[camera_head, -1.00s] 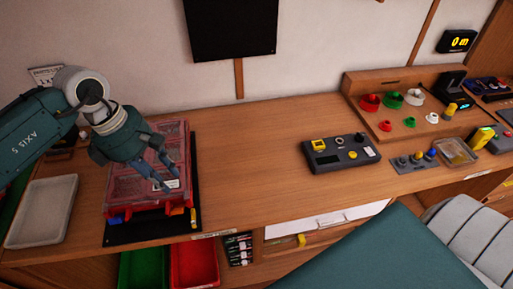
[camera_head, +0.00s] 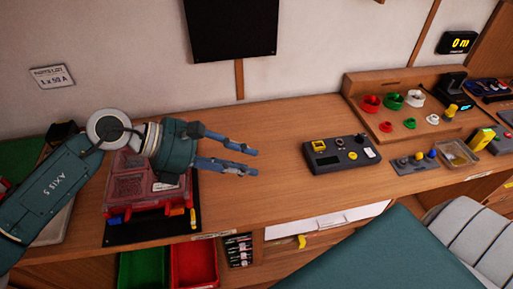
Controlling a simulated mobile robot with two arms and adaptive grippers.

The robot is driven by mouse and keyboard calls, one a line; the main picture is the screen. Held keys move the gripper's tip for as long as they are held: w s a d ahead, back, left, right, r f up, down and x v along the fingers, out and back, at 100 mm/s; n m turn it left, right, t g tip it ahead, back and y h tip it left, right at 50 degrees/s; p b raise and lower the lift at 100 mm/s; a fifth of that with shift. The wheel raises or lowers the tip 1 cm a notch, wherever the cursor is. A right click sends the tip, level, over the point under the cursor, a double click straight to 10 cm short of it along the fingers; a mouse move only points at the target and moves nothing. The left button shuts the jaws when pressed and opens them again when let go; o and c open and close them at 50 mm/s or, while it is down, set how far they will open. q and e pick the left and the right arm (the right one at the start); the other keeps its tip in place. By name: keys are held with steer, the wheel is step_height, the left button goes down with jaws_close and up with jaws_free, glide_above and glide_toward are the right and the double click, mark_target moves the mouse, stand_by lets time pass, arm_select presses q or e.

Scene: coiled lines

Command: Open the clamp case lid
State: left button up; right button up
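The clamp case (camera_head: 150,198) is a red case with a clear-looking lid on a black mat (camera_head: 150,231) at the left of the bench. Its lid looks closed. Blue and yellow pieces show along its front edge. My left gripper (camera_head: 255,162) is in front of the case's upper right part in the picture, its blue fingers pointing right over bare wood. The fingers are apart with nothing between them. My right gripper is not in view.
A grey control box (camera_head: 341,154) stands mid-bench. A wooden stand (camera_head: 385,125) with coloured rings is at the right. Green (camera_head: 143,268) and red (camera_head: 194,265) bins sit below the front edge. Bench wood between case and control box is clear.

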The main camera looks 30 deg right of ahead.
arm_select(q)
steer(key=shift+s+d+r+n+h, duration=0.25)
steer(key=shift+d+r+h, duration=0.2)
steer(key=shift+r, duration=0.15)
steer(key=shift+s+d+r+n+h, duration=0.2)
steer(key=shift+d+r+h, duration=0.25)
steer(key=shift+r, duration=0.2)
steer(key=shift+s+d+r+n+h, duration=0.25)
steer(key=shift+d+r+h, duration=0.15)
steer(key=shift+d+r, duration=0.15)
